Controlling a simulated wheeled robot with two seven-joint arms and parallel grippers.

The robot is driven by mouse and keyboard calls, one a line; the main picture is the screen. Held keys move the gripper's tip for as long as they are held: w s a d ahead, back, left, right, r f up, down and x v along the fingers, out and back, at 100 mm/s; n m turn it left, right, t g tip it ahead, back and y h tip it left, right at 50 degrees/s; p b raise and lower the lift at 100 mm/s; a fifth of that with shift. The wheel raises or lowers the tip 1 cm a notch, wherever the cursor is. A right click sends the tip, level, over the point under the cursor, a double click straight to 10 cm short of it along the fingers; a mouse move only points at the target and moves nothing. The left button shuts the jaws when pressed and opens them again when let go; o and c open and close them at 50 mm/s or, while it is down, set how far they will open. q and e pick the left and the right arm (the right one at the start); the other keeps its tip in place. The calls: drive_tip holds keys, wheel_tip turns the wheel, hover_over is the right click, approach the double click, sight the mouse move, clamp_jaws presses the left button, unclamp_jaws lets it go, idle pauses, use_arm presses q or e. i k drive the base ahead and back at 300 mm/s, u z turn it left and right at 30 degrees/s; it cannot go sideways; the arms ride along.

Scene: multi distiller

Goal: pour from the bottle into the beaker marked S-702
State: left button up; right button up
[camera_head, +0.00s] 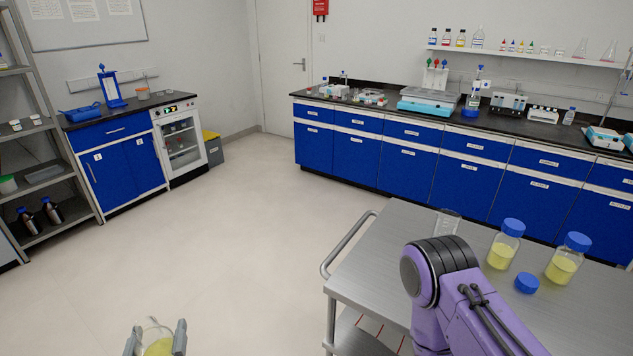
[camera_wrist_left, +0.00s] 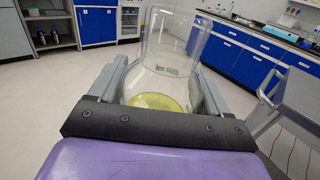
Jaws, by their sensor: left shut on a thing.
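My left gripper (camera_head: 157,340) is at the bottom left of the head view, over the floor and away from the cart. It is shut on a clear glass bottle (camera_head: 158,347) with yellow liquid low inside. In the left wrist view the bottle (camera_wrist_left: 165,70) stands between the fingers (camera_wrist_left: 164,90), its open end pointing away, with no cap seen. A clear beaker (camera_head: 447,218) stands on the metal cart, partly hidden behind my purple right arm. Its marking is too small to read. My right gripper does not show.
Two blue-capped bottles (camera_head: 504,245) (camera_head: 567,259) with yellow liquid and a loose blue cap (camera_head: 527,283) are on the cart (camera_head: 375,265). The cart has a rail handle (camera_head: 345,243) on its left. Open floor lies between the cart and the blue cabinets (camera_head: 405,155).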

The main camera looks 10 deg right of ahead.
sight(446, 229)
drive_tip(key=z, duration=1.85)
